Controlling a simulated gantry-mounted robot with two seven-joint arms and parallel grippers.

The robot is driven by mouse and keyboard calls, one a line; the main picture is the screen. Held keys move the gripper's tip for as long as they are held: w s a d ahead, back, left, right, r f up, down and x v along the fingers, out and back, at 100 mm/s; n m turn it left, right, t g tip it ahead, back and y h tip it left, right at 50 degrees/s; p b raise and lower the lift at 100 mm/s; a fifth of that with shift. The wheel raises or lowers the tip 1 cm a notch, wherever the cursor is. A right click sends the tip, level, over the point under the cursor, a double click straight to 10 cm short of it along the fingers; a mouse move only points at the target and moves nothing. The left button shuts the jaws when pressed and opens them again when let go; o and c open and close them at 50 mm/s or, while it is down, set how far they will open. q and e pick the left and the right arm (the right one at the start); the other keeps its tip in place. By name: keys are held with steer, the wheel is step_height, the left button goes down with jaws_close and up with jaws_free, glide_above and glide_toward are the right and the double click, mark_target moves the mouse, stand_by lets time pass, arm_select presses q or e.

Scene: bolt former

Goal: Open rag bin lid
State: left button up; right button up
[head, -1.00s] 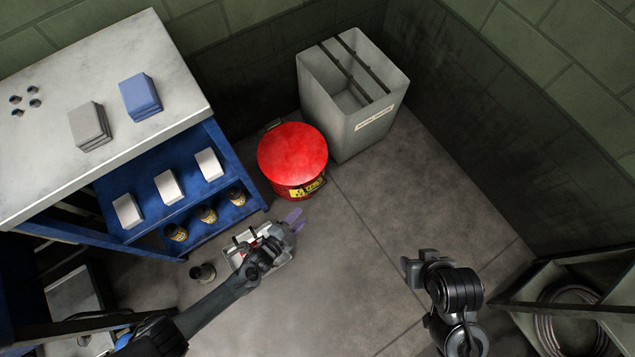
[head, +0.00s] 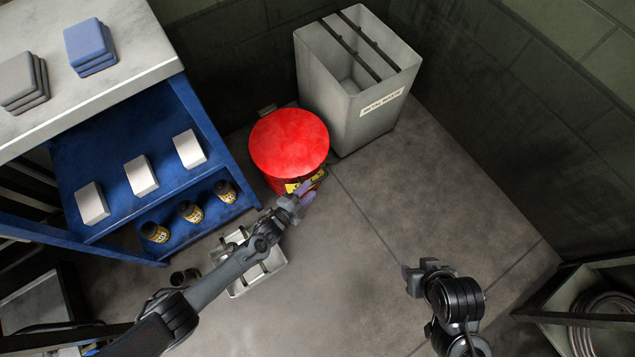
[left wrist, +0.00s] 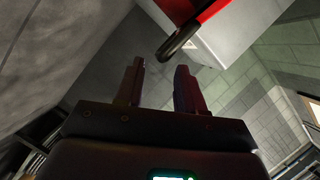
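The red rag bin (head: 288,146) stands on the floor with its round red lid down. It has a yellow and black label on its front, partly behind my gripper. My left gripper (head: 305,194) is at the front lower right of the bin, below the lid edge in the picture; I cannot tell if it touches. In the left wrist view its two fingers (left wrist: 158,78) are apart with nothing between them. A black bar (left wrist: 178,39) beside a red surface shows just beyond the fingers. My right gripper (head: 413,279) is over the floor, far right of the bin; its fingers are unclear.
A grey metal waste bin (head: 370,110) stands behind and right of the red bin. A blue shelf unit (head: 110,165) with white boxes and several dark jars is at left. A light tray (head: 262,272) lies under my left arm. The floor at centre right is clear.

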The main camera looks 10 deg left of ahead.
mark_target(317, 181)
arm_select(q)
steer(key=shift+b+x, duration=1.6)
steer(key=shift+x, duration=1.4)
jaws_close()
